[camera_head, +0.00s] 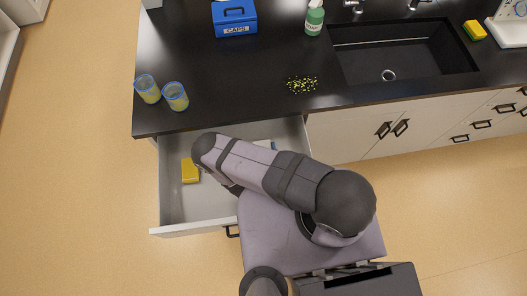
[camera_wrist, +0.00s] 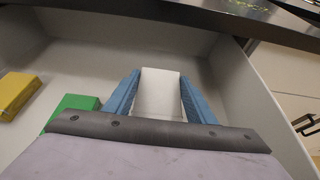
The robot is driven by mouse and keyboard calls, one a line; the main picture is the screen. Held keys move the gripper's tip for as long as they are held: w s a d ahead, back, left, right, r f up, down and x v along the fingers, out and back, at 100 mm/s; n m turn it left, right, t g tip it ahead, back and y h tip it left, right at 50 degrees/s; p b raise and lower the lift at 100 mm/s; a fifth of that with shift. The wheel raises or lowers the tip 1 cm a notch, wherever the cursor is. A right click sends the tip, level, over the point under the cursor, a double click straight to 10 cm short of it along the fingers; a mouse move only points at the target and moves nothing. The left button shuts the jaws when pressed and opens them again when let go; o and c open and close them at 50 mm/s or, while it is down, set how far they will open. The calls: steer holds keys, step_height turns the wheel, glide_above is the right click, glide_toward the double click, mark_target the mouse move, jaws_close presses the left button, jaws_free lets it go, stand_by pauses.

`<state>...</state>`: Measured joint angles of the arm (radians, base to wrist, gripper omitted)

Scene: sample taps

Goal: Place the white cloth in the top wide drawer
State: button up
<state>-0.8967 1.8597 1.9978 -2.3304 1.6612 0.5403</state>
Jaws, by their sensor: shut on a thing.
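The white cloth (camera_wrist: 160,95) shows in the wrist view as a pale folded block between the two blue fingers of my gripper (camera_wrist: 159,77). The gripper is shut on it. The open wide drawer (camera_head: 196,224) under the counter is white inside, and the cloth and fingers are over or inside it. Whether the cloth touches the drawer floor I cannot tell. In the head view my arm hides most of the gripper; only a bit of white and blue shows past the arm.
A yellow item (camera_head: 190,170) lies in the drawer at left; a green item (camera_wrist: 75,108) lies near my gripper. The black counter (camera_head: 230,85) overhangs the drawer's back. It carries two yellow-filled beakers (camera_head: 161,92), a blue CAPS box (camera_head: 234,18), a green bottle (camera_head: 314,19) and scattered yellow bits (camera_head: 302,84).

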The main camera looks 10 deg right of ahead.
steer(key=shift+s+f+b, duration=0.15)
steer(key=shift+f+b, duration=0.4)
steer(key=shift+f, duration=0.15)
steer(key=o, duration=1)
steer(key=shift+f, duration=0.15)
steer(key=shift+r+p, duration=0.5)
steer(key=shift+r, duration=0.15)
steer(key=shift+r+p+v, duration=0.25)
steer(key=shift+p+v, duration=0.45)
steer(key=shift+v, duration=0.7)
steer(key=shift+p+v, duration=0.7)
steer(key=shift+v, duration=1.5)
steer(key=shift+r, duration=0.1)
